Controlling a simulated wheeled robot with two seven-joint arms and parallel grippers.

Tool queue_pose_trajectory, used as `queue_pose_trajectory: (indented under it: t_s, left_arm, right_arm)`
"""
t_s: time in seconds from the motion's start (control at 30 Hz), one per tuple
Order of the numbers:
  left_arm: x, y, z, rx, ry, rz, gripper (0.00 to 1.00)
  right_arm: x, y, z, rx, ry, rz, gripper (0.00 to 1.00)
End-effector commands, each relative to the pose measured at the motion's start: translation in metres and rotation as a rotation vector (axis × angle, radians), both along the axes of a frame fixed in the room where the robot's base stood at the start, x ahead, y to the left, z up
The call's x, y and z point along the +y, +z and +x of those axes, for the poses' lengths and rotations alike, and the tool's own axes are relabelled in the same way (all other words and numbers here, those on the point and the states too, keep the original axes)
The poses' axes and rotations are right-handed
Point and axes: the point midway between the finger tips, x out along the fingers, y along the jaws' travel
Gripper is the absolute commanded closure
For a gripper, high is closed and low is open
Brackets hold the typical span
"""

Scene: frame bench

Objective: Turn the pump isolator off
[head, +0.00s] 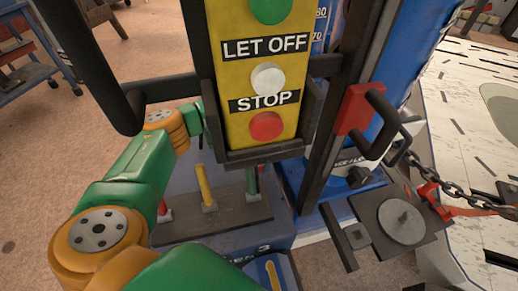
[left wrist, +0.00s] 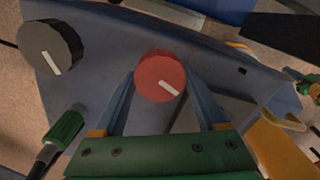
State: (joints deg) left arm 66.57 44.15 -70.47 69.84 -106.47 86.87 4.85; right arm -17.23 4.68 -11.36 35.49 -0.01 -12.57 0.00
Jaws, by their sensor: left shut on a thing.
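In the left wrist view a round red knob (left wrist: 158,72) with a white pointer mark sits on a grey-blue panel (left wrist: 110,35). Its mark points to the lower right. My left gripper (left wrist: 160,78) has one finger on each side of the red knob and is shut on it. No label shows on this knob, so I cannot read whether it is the pump isolator. In the head view my left arm reaches in behind the yellow button panel (head: 230,77), which hides the gripper. My right gripper is in neither view.
A black knob (left wrist: 48,50) with a white mark is at the panel's left. A green connector (left wrist: 66,130) with a cable is below it. The button panel carries a red STOP button (head: 266,126). A red and black handle (head: 358,110) and a chain (head: 455,188) are on the right.

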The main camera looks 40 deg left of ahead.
Motion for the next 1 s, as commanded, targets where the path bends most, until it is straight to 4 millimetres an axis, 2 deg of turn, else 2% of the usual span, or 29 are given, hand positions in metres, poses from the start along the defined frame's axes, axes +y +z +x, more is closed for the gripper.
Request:
queue_pose_trajectory:
  t_s: [0.2, 0.5, 1.0]
  left_arm:
    - [0.0, 0.003, 0.001, -0.003, 0.175, 0.0, 0.82]
    - [0.0, 0.002, 0.001, -0.004, 0.34, 0.0, 0.82]
    - [0.0, 0.001, 0.001, -0.005, 0.419, 0.0, 0.82]
  right_arm:
    - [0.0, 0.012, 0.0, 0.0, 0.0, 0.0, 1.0]
    - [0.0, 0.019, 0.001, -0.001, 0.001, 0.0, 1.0]
    - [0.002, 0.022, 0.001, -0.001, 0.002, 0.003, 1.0]
